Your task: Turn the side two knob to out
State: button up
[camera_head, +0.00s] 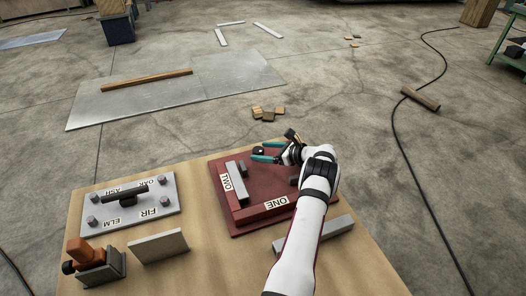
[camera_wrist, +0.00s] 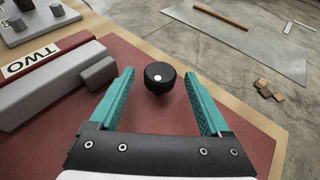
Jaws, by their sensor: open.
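A round black knob (camera_wrist: 160,77) with a white dot on its side facing the camera stands over the red board (camera_wrist: 150,120) in the wrist view. My open gripper (camera_wrist: 161,88) has one teal finger on each side of the knob, with a visible gap at both sides. In the head view my gripper (camera_head: 262,154) is over the far part of the red board (camera_head: 222,175). A label reading TWO (camera_head: 227,183) lies along the board's left side, and it also shows in the wrist view (camera_wrist: 32,56). A label reading ONE (camera_head: 276,203) is on the near side.
A grey bar (camera_head: 237,178) stands beside the TWO label, left of my gripper. A grey plate (camera_head: 105,212) with a dark handle and labels OAK, ASH, ELM and FIR is at left. An orange-and-grey device (camera_head: 100,265) and grey blocks lie on the wooden table (camera_head: 200,268).

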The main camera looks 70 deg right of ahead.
jog(key=v, duration=1.5)
jog(key=w+a+r+n+g+y, duration=0.15)
jog(key=w+a+n+g, duration=0.35)
jog(key=w+n+g, duration=0.5)
jog(key=w+r+n+g+h, duration=0.2)
jog(key=w+r+n+h, duration=0.2)
jog(key=r+n, duration=0.7)
jog(key=d+f+n, duration=0.1)
jog(key=d+f, duration=0.1)
jog(key=f, duration=0.3)
jog(key=w+d+f+n, duration=0.1)
jog(key=d+f, duration=0.1)
jog(key=f, duration=0.3)
jog(key=d+f+n, duration=0.1)
jog(key=d+f, duration=0.1)
jog(key=f, duration=0.4)
jog(key=shift+w, duration=0.35)
jog(key=shift+d+f, duration=0.15)
jog(key=shift+f, duration=0.45)
jog(key=shift+c, duration=0.2)
